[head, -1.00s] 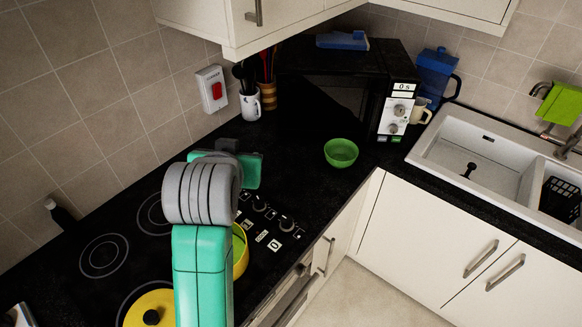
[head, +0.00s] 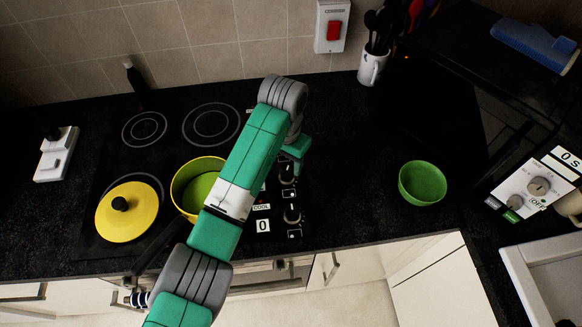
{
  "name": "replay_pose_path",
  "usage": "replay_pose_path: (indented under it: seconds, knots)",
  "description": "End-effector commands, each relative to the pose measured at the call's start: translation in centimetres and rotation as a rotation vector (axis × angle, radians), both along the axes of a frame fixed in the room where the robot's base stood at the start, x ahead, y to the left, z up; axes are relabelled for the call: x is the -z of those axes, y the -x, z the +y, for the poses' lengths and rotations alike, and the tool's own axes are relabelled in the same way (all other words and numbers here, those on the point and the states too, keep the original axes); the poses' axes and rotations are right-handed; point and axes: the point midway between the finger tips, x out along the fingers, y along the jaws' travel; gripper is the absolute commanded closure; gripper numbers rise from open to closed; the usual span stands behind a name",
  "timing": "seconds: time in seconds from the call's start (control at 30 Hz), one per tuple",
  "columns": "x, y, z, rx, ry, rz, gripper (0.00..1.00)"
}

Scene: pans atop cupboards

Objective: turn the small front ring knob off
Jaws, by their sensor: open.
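The hob's black control strip runs down the right side of the cooktop in the head view, with a column of dark knobs. An upper knob (head: 287,171) and a lower knob (head: 292,213) show, with small white labels beside them. One label reads COOL (head: 262,207) and another reads 0 (head: 263,225). I cannot tell from the markings which knob is the small front ring's. My gripper (head: 296,153) is open, just above the upper knobs; its fingertips are mostly hidden, and contact cannot be told. My arm covers part of the strip's left side.
A yellow open pot (head: 186,201) stands left of my arm, partly hidden. A lidded yellow pan (head: 127,222) stands further left. Two empty rings lie behind. A green bowl (head: 423,184) stands right of the controls, with clear worktop between. A white mug (head: 372,68) holds utensils.

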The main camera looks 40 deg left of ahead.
Motion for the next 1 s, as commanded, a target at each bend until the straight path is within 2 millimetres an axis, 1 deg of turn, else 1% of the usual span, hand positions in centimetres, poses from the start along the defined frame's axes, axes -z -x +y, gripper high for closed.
replay_pose_path:
  seconds: [0.03, 0.1, 0.23, 0.33, 0.57, 0.67, 0.7, 0.77, 0.8, 0.9, 1.0]
  knots:
    - [1.0, 0.1, 0.0, 0.0, 0.001, 0.003, 0.45]
    - [2.2, 0.1, 0.0, 0.0, 0.0, 0.002, 0.45]
    - [3.9, 0.0, 0.0, 0.001, 0.0, 0.0, 0.45]
    - [4.4, 0.0, 0.0, 0.001, 0.0, -0.001, 0.45]
    - [4.5, 0.0, -0.1, 0.001, 0.0, -0.002, 0.45]
    - [4.5, 0.0, -0.1, 0.001, 0.0, -0.002, 0.62]
    - [4.5, 0.0, -0.1, 0.001, 0.0, -0.002, 0.7]
    - [4.5, 0.0, -0.1, 0.001, 0.0, -0.002, 0.82]
    - [4.5, 0.0, -0.1, 0.001, -0.001, -0.002, 0.9]
    - [4.3, -0.1, -0.1, -0.007, 0.0, -0.002, 0.9]
    - [3.7, -0.1, -0.2, -0.087, 0.002, -0.001, 0.89]
